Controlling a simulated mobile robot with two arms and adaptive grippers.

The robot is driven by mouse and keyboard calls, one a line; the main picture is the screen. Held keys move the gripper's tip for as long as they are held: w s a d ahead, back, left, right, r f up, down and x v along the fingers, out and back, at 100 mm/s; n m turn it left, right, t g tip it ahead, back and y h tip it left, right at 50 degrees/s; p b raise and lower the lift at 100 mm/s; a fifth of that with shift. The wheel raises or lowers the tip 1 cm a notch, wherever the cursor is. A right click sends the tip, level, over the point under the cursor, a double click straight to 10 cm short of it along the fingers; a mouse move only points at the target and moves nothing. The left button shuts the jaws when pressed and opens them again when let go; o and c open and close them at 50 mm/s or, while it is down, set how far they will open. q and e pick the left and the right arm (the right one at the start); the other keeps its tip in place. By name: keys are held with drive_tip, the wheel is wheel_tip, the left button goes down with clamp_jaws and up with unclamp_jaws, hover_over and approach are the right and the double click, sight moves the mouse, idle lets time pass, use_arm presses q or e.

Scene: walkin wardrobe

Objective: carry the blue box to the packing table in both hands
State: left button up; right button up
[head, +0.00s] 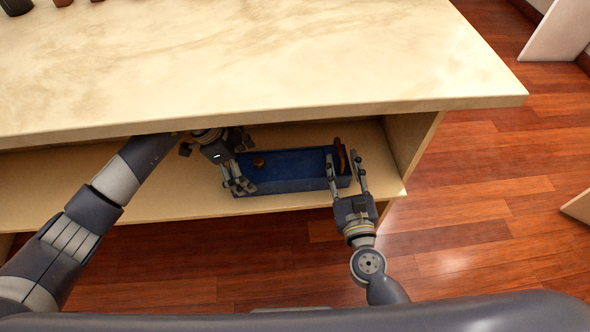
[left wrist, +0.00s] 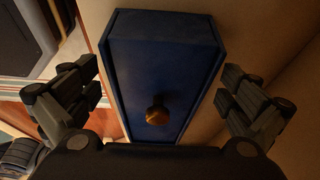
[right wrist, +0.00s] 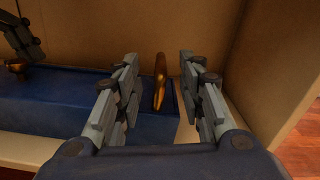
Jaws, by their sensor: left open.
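The blue box (head: 295,172) is long and sits on the shelf under the tabletop, with a brown handle (head: 339,147) at its right end and a brown knob (head: 259,162) near its left end. My left gripper (head: 243,166) is at the left end. In the left wrist view its open fingers stand either side of the box (left wrist: 165,60) and the knob (left wrist: 158,115), apart from both. My right gripper (head: 343,162) is at the right end. In the right wrist view its fingers stand apart, with the handle (right wrist: 160,80) between them and visible gaps.
The pale tabletop (head: 250,60) overhangs the shelf (head: 180,195) closely above my left gripper. A side panel (head: 410,140) closes the shelf just right of the box. Wooden floor (head: 480,190) is clear to the right. Several small items stand at the tabletop's far left.

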sight(254, 168)
use_arm(q)
drive_tip(key=shift+d+f, duration=0.95)
drive_tip(key=shift+d, duration=0.3)
use_arm(e)
drive_tip(key=w, duration=0.3)
drive_tip(key=shift+w+a, duration=0.1)
use_arm(q)
drive_tip(key=shift+w+d+f, duration=0.1)
drive_tip(key=shift+f, duration=0.35)
use_arm(e)
drive_tip(key=shift+w, duration=0.45)
use_arm(q)
drive_tip(key=c, duration=0.6)
use_arm(e)
drive_tip(key=c, duration=0.6)
use_arm(q)
drive_tip(key=c, duration=0.7)
use_arm(e)
clamp_jaws()
drive_tip(key=shift+r, duration=0.1)
